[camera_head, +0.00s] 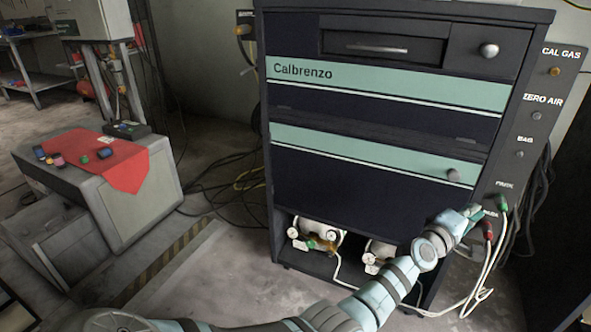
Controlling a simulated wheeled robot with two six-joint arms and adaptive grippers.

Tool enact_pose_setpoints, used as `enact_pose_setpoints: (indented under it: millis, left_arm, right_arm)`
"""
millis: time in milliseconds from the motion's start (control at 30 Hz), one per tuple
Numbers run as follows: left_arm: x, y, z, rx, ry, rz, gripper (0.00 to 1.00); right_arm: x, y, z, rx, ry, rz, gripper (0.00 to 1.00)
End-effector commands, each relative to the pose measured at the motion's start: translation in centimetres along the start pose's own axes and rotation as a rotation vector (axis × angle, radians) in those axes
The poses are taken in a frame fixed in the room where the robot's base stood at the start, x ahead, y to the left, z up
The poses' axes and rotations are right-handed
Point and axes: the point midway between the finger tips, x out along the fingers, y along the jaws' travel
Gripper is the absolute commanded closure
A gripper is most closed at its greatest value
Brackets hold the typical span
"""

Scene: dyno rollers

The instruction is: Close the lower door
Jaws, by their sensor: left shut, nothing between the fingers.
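The dark cabinet marked Calbrenzo (390,112) stands at the centre right of the head view. Its lower door (350,180) is a dark panel with a pale green stripe and a round knob (453,175) at its right. The door looks nearly flush with the front; I cannot tell whether a small gap is left. My left gripper (473,212) is shut and empty, by the cabinet's lower right side, below and right of the knob. I cannot tell whether it touches the door or the side panel. My right gripper is not in view.
Below the door, an open bay holds gauges and pumps (318,236). A side panel (530,115) with labelled ports carries red and green plugs and hanging white hoses (490,265). A grey chest (150,195) with a red cloth (112,160) stands left. Cables lie on the floor between.

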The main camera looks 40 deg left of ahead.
Motion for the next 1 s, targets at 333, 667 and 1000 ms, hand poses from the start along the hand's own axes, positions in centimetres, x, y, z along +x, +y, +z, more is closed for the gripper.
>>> enact_pose_setpoints:
  millis: [333,667,1000]
  left_arm:
    - [-0.03,-0.03,-0.08,0.0,0.0,-0.001,1.0]
    - [0.0,-0.03,0.0,-0.001,-0.002,-0.001,1.0]
    - [0.03,0.83,0.15,0.001,-0.008,0.003,1.0]
  right_arm:
    - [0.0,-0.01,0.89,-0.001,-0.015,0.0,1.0]
    - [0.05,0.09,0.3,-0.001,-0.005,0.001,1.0]
    - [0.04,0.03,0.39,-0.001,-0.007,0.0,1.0]
